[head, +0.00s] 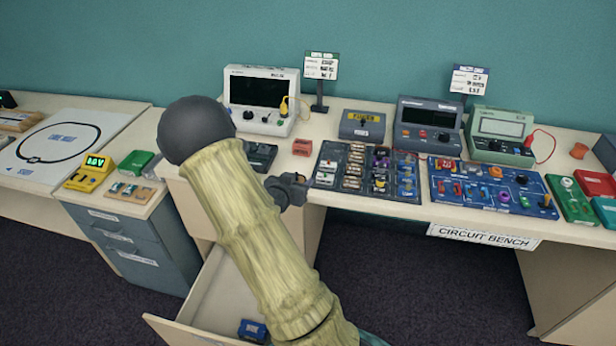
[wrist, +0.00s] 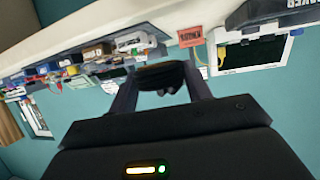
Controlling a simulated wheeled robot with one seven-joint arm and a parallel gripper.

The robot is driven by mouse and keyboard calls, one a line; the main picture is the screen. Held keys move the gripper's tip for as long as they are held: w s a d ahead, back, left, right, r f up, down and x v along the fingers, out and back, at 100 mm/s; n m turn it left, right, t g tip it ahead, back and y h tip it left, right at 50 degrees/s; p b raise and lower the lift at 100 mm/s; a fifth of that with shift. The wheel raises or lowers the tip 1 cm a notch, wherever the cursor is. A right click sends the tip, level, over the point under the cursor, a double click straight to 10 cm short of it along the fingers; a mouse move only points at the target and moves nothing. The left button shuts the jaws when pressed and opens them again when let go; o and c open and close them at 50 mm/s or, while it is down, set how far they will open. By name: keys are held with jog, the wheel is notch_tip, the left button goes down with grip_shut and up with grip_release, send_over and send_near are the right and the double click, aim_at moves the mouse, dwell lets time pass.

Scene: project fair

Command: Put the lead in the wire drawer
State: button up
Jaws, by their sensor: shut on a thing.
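My gripper (head: 290,188) is in front of the bench, near the left end of the dark component tray, partly hidden by my arm. In the wrist view its two fingers (wrist: 163,85) are shut on a small dark thing, the lead (wrist: 158,73); its shape is hard to make out. An open pale drawer (head: 222,283) stands out below the bench, lower than my gripper, partly hidden by my arm. A small blue thing (head: 253,330) lies in it. I cannot read a label on this drawer.
The bench top bears a dark component tray (head: 326,178), a blue circuit board (head: 470,203), meters (head: 430,122) and an oscilloscope (head: 262,92). A grey cabinet (head: 140,245) with shut, labelled drawers stands left of the open drawer. The carpet (head: 420,295) in front is clear.

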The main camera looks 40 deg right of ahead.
jog(key=a+f+n+t+y, duration=0.2)
jog(key=a+f+n+y, duration=0.1)
jog(key=a, duration=0.5)
jog(key=w+a+f+n+t+y, duration=0.1)
jog(key=a+f+n+y, duration=0.3)
jog(key=a, duration=0.4)
jog(key=a+f+n+t+y, duration=0.3)
jog(key=a+f+n+y, duration=0.1)
jog(key=a+f, duration=0.3)
jog(key=shift+w+a+f+n, duration=0.2)
jog(key=shift+a+f+n, duration=0.2)
jog(key=shift+a, duration=0.35)
jog(key=shift+w, duration=0.1)
